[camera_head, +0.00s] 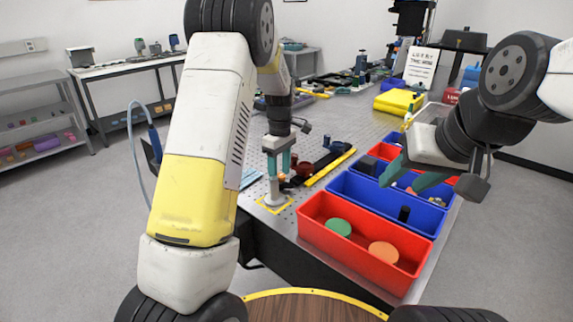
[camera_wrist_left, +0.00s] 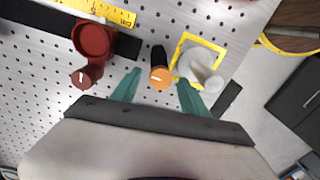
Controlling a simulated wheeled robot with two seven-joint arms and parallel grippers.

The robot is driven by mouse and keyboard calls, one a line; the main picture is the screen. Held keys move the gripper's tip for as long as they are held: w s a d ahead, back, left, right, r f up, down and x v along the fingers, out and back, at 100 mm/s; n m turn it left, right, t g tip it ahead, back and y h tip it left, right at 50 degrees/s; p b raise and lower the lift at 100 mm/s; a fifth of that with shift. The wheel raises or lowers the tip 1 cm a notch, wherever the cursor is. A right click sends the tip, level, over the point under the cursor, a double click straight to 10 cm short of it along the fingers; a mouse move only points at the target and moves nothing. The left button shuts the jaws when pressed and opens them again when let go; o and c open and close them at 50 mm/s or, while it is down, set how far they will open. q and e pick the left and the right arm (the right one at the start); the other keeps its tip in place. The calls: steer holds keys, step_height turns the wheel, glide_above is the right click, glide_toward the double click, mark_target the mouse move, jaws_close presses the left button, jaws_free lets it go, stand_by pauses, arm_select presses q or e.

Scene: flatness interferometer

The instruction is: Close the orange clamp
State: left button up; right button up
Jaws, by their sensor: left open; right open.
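The orange clamp shows in the left wrist view as a small orange round end (camera_wrist_left: 160,78) with a black part behind it. It lies between the two teal fingertips of my left gripper (camera_wrist_left: 159,74), which is open, with a gap visible on the clamp's left. In the head view, my left gripper (camera_head: 279,172) points down low over the perforated table; the clamp is mostly hidden there. I cannot tell from these views whether the clamp is open. My right gripper (camera_head: 401,183) is open and empty above the bins at the right.
A pale grey round post (camera_wrist_left: 199,66) stands in a yellow square outline close to the left gripper's right finger. A dark red part (camera_wrist_left: 93,40) is left of the clamp. A red bin (camera_head: 325,238) and a blue bin (camera_head: 366,200) line the table's near right side.

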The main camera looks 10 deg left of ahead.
arm_select(q)
steer(key=shift+f, duration=0.1)
jaws_close()
steer(key=shift+m, duration=0.3)
steer(key=m, duration=0.3)
steer(key=shift+m, duration=0.4)
steer(key=m, duration=0.4)
steer(key=shift+d+m, duration=0.1)
steer(key=shift+m, duration=0.2)
steer(key=m, duration=0.4)
steer(key=shift+m+t, duration=0.3)
steer(key=shift+m, duration=1.7)
